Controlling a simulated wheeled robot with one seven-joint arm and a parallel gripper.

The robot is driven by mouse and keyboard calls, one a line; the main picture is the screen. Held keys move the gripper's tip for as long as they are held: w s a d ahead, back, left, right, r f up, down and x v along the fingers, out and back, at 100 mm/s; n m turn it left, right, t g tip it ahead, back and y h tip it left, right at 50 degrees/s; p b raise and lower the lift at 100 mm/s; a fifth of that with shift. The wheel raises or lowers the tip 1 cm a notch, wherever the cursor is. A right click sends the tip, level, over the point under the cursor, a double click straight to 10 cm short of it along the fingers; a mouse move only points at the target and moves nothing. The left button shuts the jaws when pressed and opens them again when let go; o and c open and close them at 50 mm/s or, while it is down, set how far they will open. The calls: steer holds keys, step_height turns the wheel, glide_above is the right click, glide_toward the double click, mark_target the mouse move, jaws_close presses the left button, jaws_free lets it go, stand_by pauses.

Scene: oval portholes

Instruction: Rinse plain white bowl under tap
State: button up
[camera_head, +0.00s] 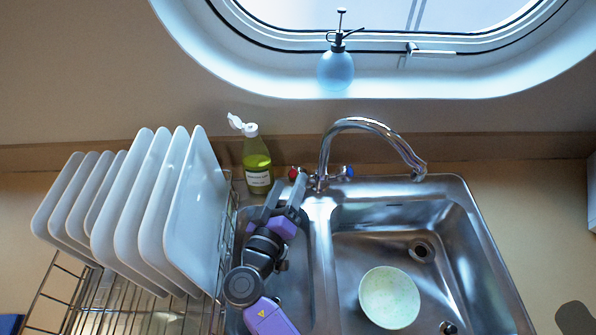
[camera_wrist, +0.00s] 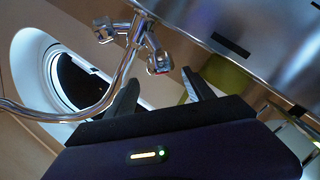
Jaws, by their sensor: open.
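A pale, faintly speckled bowl (camera_head: 389,297) sits upright in the right basin of the steel sink (camera_head: 462,262), near its front left. It looks empty. The chrome tap (camera_head: 372,124) stands behind the sink, its spout curving right over the right basin. No water shows below the spout. The tap has a red-marked handle (camera_head: 293,173) on the left and a blue-marked handle (camera_head: 347,171) on the right. My gripper (camera_head: 288,187) is open and empty above the left basin, just in front of the red-marked handle. In the wrist view the tap (camera_wrist: 127,62) shows beyond the open fingers (camera_wrist: 160,82).
Several white plates (camera_head: 190,215) stand in a wire rack (camera_head: 75,300) to the left. A green soap bottle (camera_head: 257,165) stands behind the left basin, close to my gripper. A blue spray bottle (camera_head: 335,70) is on the porthole sill. The right counter (camera_head: 530,210) is mostly clear.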

mark_target(295, 169)
steer(key=x, duration=0.7)
steer(key=shift+w+d+f, duration=0.1)
steer(key=shift+w+f, duration=0.15)
steer(key=shift+f, duration=0.05)
jaws_close()
steer(key=shift+d+r+n+y+p, duration=0.15)
steer(key=shift+n+y+p, duration=0.15)
steer(key=shift+p, duration=0.4)
steer(key=n+y+p, duration=0.1)
steer(key=p, duration=0.1)
steer(key=shift+g+p, duration=0.3)
steer(key=shift+g, duration=0.1)
steer(key=shift+a+f+n+g+y+p, duration=0.2)
steer(key=shift+n+y+p, duration=0.15)
steer(key=shift+n+y, duration=0.2)
steer(key=shift+a+f+n+g+y+p, duration=0.1)
steer(key=shift+f+n+g+y+p, duration=0.1)
steer(key=shift+n+y+p, duration=0.25)
steer(key=shift+a+f+n+g+y, duration=0.2)
steer(key=shift+n+g+y, duration=0.2)
steer(key=shift+n+y, duration=0.3)
